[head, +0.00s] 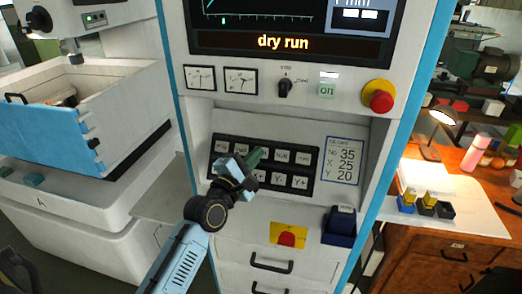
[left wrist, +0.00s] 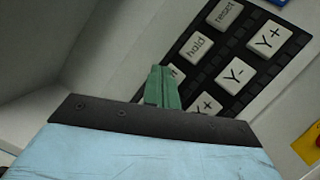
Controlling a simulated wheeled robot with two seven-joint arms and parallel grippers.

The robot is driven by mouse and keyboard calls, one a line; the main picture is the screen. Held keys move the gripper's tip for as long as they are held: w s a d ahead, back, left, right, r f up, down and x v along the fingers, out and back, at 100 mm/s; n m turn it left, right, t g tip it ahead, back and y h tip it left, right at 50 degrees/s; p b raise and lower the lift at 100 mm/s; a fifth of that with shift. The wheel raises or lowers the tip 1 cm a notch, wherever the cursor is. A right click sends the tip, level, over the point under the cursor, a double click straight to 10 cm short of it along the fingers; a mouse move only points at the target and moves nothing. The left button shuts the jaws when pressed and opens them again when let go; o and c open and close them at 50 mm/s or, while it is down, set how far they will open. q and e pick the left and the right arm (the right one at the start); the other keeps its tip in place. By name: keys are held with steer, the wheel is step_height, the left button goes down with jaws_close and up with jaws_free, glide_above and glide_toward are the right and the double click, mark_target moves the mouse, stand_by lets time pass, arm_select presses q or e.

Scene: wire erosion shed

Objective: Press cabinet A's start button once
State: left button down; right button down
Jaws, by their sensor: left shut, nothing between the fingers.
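Cabinet A (head: 195,125) is a white console with blue edges and a "dry run" screen. Its black keypad (head: 314,171) has two rows of pale keys on a sloping panel. My left gripper (head: 257,156) is shut and empty, its green fingertips over the middle of the top row. In the left wrist view the fingertips (left wrist: 160,80) cover most of a key (left wrist: 177,73) whose label seems to end in "t", beside the "hold" key (left wrist: 196,46) and "reset" key (left wrist: 224,14). I cannot tell whether they touch it. The start label is not readable. My right gripper is out of view.
Above the keypad are a dark knob (head: 285,88), a green "on" button (head: 327,91) and a red emergency stop (head: 380,98). A job card (head: 342,161) is right of the keys. A yellow plate with a red knob (head: 288,234) and a blue box (head: 340,225) sit below.

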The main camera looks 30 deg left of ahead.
arm_select(q)
steer(key=s+r+p, duration=0.1)
steer(key=s+p, duration=0.1)
steer(key=s+d+r+p, duration=0.1)
steer(key=r+p, duration=0.1)
steer(key=shift+s, duration=0.4)
stand_by(0.7)
